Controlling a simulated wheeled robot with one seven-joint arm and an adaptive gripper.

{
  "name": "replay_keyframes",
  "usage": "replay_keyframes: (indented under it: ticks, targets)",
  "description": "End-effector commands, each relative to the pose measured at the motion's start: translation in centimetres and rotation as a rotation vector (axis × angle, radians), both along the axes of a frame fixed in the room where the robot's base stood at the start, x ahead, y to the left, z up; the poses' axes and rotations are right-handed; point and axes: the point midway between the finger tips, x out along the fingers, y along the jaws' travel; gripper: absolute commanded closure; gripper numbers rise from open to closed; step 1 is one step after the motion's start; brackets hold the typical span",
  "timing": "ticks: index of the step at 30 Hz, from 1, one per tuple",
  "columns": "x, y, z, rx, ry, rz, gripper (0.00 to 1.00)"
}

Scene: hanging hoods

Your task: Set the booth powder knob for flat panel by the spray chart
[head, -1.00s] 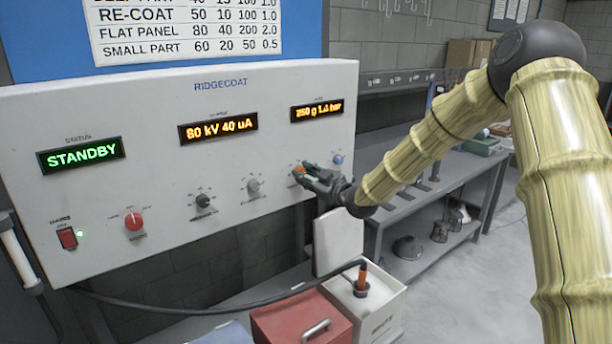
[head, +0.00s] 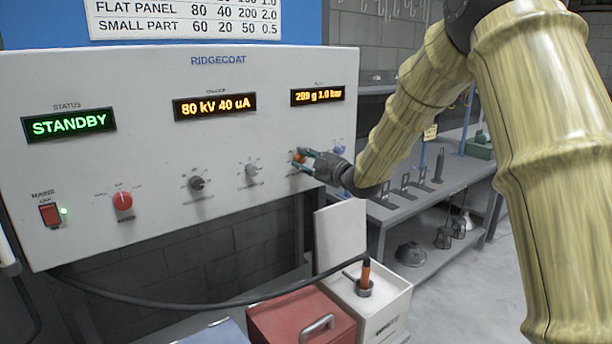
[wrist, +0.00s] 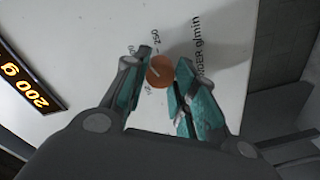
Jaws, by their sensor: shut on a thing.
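The orange powder knob (head: 298,157) is on the right part of the white Ridgecoat panel (head: 120,85). My gripper (head: 304,160) is at it, its teal fingers on both sides. In the wrist view the round knob (wrist: 160,71) sits between the fingertips, and my gripper (wrist: 164,75) is shut on it. The scale beside it reads "g/min", with the rest partly hidden by a finger. The right display (head: 317,96) shows about 200 g and 1.0 bar; the wrist view's display (wrist: 22,88) reads 200 g. The spray chart (head: 185,18) lists flat panel as 80, 40, 200, 2.0.
Grey knobs (head: 197,183) and a red knob (head: 122,201) are to the left. The middle display (head: 214,106) reads 80 kV 40 uA; status reads STANDBY. A white box (head: 385,305) stands below; a bench is at right.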

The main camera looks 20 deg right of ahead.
Motion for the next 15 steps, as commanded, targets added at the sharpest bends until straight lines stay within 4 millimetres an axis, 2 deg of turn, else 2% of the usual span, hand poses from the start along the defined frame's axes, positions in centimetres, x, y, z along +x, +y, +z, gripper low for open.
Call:
replay_keyframes:
  ticks: [1, 15]
  targets:
    - [0.02, 0.04, -0.54, -0.036, -0.014, 0.0, 0.97]
    - [0.0, 0.01, -0.08, -0.244, -0.089, -0.001, 0.97]
